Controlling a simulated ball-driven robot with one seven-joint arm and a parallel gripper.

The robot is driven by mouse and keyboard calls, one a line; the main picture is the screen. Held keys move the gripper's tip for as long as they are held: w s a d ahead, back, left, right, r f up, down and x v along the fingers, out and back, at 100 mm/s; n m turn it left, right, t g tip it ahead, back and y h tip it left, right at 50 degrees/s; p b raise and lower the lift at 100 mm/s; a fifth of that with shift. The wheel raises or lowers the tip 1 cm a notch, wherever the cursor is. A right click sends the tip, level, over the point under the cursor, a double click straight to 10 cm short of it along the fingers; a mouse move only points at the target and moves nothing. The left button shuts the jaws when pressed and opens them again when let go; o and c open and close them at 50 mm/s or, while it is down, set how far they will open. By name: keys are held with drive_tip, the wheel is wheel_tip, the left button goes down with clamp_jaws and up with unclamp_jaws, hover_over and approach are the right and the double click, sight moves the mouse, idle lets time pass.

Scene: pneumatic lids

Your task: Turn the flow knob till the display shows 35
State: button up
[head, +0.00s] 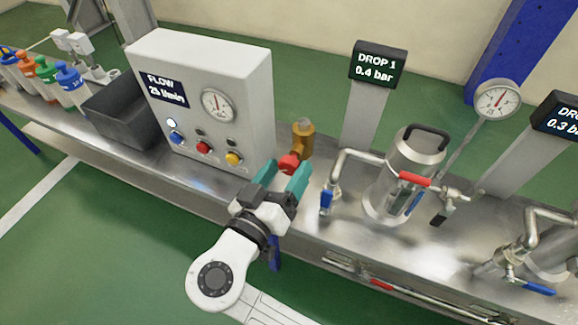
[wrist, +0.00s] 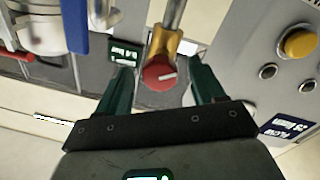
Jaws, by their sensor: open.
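The red flow knob (head: 288,163) sits on the front of a brass valve body (head: 302,140), right of the grey control box. My gripper (head: 286,172) is open, its teal fingers reaching toward the knob. In the wrist view the red knob (wrist: 158,74) with a white pointer line lies between the two spread fingers of my gripper (wrist: 160,82). There are gaps on both sides, and I see no contact. The flow display (head: 163,88) on the box appears to read 25 l/min. In the wrist view the flow display (wrist: 284,128) is too slanted to read.
The control box (head: 205,60) bears a gauge (head: 217,105) and blue, red and yellow buttons. A metal vessel (head: 405,170) with pipes and a red-handled valve stands to the right. The DROP 1 display (head: 378,66) reads 0.4 bar. A dark bin (head: 122,112) stands left of the box.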

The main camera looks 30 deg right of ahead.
drive_tip(key=shift+x, duration=0.95)
drive_tip(key=c, duration=1)
drive_tip(key=shift+r+n+p, duration=0.1)
drive_tip(key=shift+n+p, duration=0.25)
drive_tip(key=shift+n, duration=0.05)
